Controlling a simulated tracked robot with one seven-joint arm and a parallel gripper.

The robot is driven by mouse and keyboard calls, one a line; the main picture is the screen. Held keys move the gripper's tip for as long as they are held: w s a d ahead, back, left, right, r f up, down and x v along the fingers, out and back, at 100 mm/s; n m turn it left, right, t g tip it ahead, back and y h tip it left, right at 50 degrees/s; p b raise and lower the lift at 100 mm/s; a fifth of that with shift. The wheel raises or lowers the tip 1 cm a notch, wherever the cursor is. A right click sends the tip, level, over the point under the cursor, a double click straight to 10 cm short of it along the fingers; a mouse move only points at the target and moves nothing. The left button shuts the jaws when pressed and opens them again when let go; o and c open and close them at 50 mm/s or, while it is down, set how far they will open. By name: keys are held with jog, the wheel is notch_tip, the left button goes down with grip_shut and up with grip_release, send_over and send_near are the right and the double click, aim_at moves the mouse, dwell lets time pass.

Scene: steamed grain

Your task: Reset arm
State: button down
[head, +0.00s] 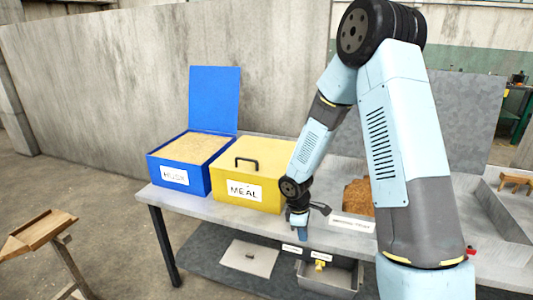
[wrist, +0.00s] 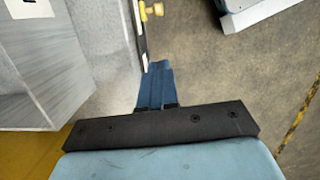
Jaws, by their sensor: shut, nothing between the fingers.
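My gripper (head: 300,228) is shut and empty. It points down near the front edge of the grey table (head: 185,201), just right of the yellow MEAL box. In the wrist view its blue fingers (wrist: 155,85) are together, with floor and the steel-coloured bin below them. My arm is bent, its elbow high and its forearm reaching down to the left.
A blue box (head: 170,173) with an open lid holds grain. The yellow MEAL box (head: 232,190) is closed. A brown heap (head: 358,197) sits behind my arm. A metal bin (head: 328,278) is on the lower shelf. A wooden stand (head: 40,231) is at left; floor between is clear.

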jog(key=s+d+r+m+t, duration=0.1)
jog(key=s+d+r+m, duration=0.1)
jog(key=r, duration=0.6)
jog(key=s+d+r+m+t, duration=0.1)
jog(key=d+r+m, duration=0.15)
jog(key=r, duration=0.45)
jog(key=s+d+r+m+t, duration=0.1)
jog(key=s+r+m, duration=0.1)
jog(key=r, duration=0.6)
jog(key=s+d+r+m+t+y, duration=0.1)
jog(key=s+r+m, duration=0.6)
jog(key=s+r, duration=0.8)
jog(key=s+t+y, duration=0.1)
jog(key=s+t, duration=0.1)
jog(key=s, duration=0.1)
jog(key=shift+d+m, duration=0.35)
